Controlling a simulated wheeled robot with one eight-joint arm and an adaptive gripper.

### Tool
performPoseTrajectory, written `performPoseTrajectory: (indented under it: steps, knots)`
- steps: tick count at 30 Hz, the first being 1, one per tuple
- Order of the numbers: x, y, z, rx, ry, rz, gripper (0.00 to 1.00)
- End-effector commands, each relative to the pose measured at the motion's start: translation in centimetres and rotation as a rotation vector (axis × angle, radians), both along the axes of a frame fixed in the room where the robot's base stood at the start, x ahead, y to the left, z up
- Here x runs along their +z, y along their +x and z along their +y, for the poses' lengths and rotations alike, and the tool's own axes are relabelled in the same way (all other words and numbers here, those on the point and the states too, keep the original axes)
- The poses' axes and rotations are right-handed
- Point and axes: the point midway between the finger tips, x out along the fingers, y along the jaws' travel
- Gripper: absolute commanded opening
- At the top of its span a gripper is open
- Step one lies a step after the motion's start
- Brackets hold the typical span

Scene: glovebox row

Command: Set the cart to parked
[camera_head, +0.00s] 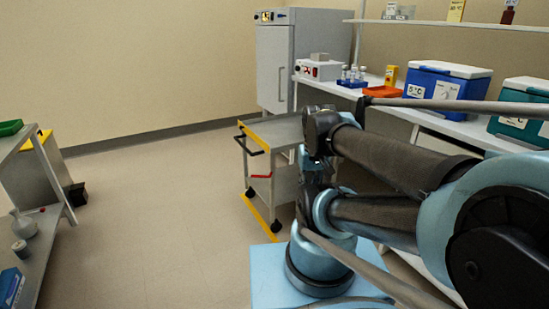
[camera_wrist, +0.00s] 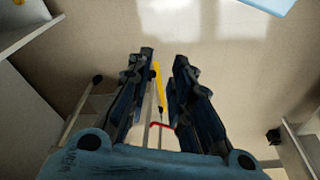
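The cart (camera_head: 275,130) stands in the middle of the head view, beside the bench. It has a grey top with yellow edging, a black handle (camera_head: 252,143) at its left end, and dark casters. A red bar (camera_head: 261,176) shows low on its near end. A yellow strip (camera_head: 258,218) lies on the floor by the casters. In the wrist view, my gripper (camera_wrist: 164,58) is open and empty. A red piece (camera_wrist: 161,126) and a yellow strip (camera_wrist: 157,72) show between its fingers, apart from them as far as I can tell. My arm hides the cart's right side.
A bench (camera_head: 425,113) along the right wall bears a blue cooler (camera_head: 444,85), a teal cooler (camera_head: 525,112) and an orange tray (camera_head: 380,91). A grey cabinet (camera_head: 275,70) stands behind the cart. A table (camera_head: 38,240) stands at left. Floor between is clear.

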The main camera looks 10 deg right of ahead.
Motion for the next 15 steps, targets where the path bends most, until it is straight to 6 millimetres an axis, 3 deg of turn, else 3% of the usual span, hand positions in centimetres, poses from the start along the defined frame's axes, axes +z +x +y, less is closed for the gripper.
performPoseTrajectory:
  steps: [5, 15]
  knots:
    - [1.7, 2.1, -0.7, 0.021, -0.044, 0.003, 0.38]
    - [6.1, 9.3, -2.0, 0.084, -0.189, 0.002, 0.38]
